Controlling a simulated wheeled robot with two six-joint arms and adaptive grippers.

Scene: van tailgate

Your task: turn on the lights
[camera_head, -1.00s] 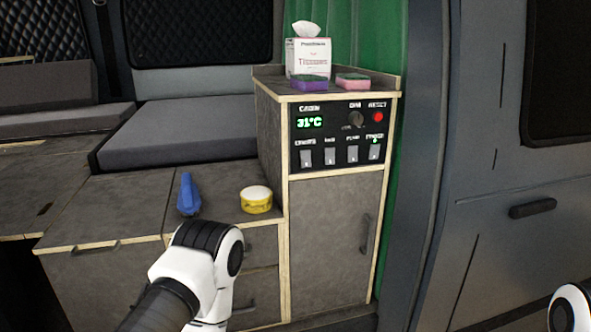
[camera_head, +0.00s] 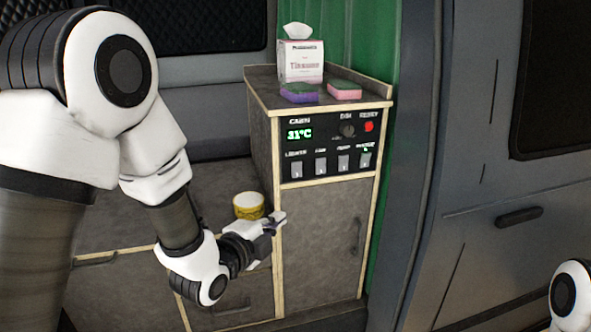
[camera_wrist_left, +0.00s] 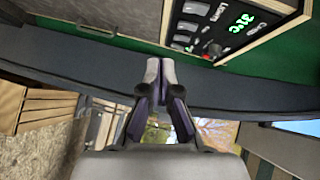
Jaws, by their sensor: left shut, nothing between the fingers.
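The black control panel (camera_head: 330,145) is on the upper front of the grey cabinet. It has a row of several light rocker switches. The leftmost one, the lights switch (camera_head: 296,168), sits under a label that seems to read LIGHTS. I cannot tell its position. My left gripper (camera_head: 279,218) is shut and empty, below and left of the switches and apart from the panel. In the left wrist view the shut fingers (camera_wrist_left: 160,72) show at centre, with the panel (camera_wrist_left: 220,25) at the top, turned on its side. My right gripper is out of view.
A yellow tub (camera_head: 249,205) stands on the counter close behind my left gripper. A tissue box (camera_head: 300,62) and two sponges, purple (camera_head: 299,92) and pink (camera_head: 344,90), sit on the cabinet top. The panel also has a green temperature display, a knob (camera_head: 347,130) and a red button (camera_head: 369,127).

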